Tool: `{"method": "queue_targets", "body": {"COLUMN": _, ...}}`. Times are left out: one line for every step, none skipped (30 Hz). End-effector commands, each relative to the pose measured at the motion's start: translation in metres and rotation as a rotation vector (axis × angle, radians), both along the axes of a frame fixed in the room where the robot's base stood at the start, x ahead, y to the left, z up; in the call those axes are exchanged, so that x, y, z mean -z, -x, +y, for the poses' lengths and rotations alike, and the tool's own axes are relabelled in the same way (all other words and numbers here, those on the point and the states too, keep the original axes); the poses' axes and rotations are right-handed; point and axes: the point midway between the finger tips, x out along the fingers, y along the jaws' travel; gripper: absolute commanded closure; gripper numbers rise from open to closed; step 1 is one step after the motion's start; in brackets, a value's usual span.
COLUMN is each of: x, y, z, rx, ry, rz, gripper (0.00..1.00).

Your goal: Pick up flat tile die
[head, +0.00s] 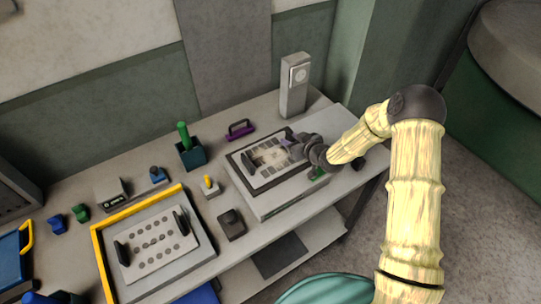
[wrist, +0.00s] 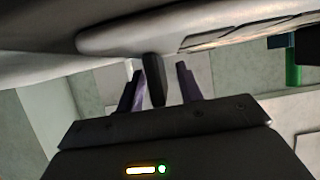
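A flat plate with a grid of tile-like squares (head: 268,158), which looks like the flat tile die, lies in a dark frame on a pale box in the head view. My gripper (head: 290,146) is over its upper right side. In the wrist view my gripper (wrist: 158,82) is open, with two purple fingers apart. A black upright piece (wrist: 153,75), probably a handle, stands between the fingers with gaps on both sides. I cannot tell whether it belongs to the plate. My gripper hides part of the plate's right side.
A tall pale device (head: 294,85) stands behind the plate. A purple handle (head: 240,130), a green-handled tool in a dark holder (head: 191,155), and a small yellow-handled block (head: 209,188) are to the left. A yellow-edged tray (head: 98,250) holds a dotted plate with two black handles.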

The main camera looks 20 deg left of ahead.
Motion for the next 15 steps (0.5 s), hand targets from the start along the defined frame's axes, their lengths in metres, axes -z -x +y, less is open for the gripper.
{"method": "queue_targets", "body": {"x": 0.0, "y": 0.0, "z": -0.0002, "rx": 0.0, "ry": 0.0, "rz": 0.0, "gripper": 0.64}}
{"method": "queue_targets", "body": {"x": 0.0, "y": 0.0001, "z": -0.0002, "rx": 0.0, "ry": 0.0, "rz": 0.0, "gripper": 0.64}}
{"method": "queue_targets", "body": {"x": 0.0, "y": 0.0001, "z": -0.0002, "rx": 0.0, "ry": 0.0, "rz": 0.0, "gripper": 0.64}}
{"method": "queue_targets", "body": {"x": -0.0001, "y": 0.0, "z": -0.0002, "rx": 0.0, "ry": 0.0, "rz": 0.0, "gripper": 0.64}}
{"method": "queue_targets", "body": {"x": 0.0, "y": 0.0001, "z": -0.0003, "rx": 0.0, "ry": 0.0, "rz": 0.0, "gripper": 0.64}}
{"method": "queue_targets", "body": {"x": -0.0001, "y": 0.0001, "z": -0.0003, "rx": 0.0, "ry": 0.0, "rz": 0.0, "gripper": 0.64}}
{"method": "queue_targets", "body": {"x": -0.0001, "y": 0.0001, "z": -0.0003, "rx": 0.0, "ry": 0.0, "rz": 0.0, "gripper": 0.64}}
{"method": "queue_targets", "body": {"x": -0.0002, "y": 0.0002, "z": -0.0003, "rx": 0.0, "ry": 0.0, "rz": 0.0, "gripper": 0.64}}
{"method": "queue_targets", "body": {"x": -0.0002, "y": 0.0002, "z": -0.0003, "rx": 0.0, "ry": 0.0, "rz": 0.0, "gripper": 0.64}}
{"method": "queue_targets", "body": {"x": -0.0002, "y": 0.0002, "z": -0.0003, "rx": 0.0, "ry": 0.0, "rz": 0.0, "gripper": 0.64}}
{"method": "queue_targets", "body": {"x": -0.0002, "y": 0.0002, "z": -0.0003, "rx": 0.0, "ry": 0.0, "rz": 0.0, "gripper": 0.66}}
{"method": "queue_targets", "body": {"x": -0.0002, "y": 0.0002, "z": -0.0003, "rx": 0.0, "ry": 0.0, "rz": 0.0, "gripper": 0.73}}
{"method": "queue_targets", "body": {"x": -0.0003, "y": 0.0001, "z": -0.0003, "rx": 0.0, "ry": 0.0, "rz": 0.0, "gripper": 0.79}}
{"method": "queue_targets", "body": {"x": -0.0002, "y": 0.0002, "z": -0.0003, "rx": 0.0, "ry": 0.0, "rz": 0.0, "gripper": 0.85}}
{"method": "queue_targets", "body": {"x": -0.0003, "y": 0.0002, "z": -0.0004, "rx": 0.0, "ry": 0.0, "rz": 0.0, "gripper": 0.93}}
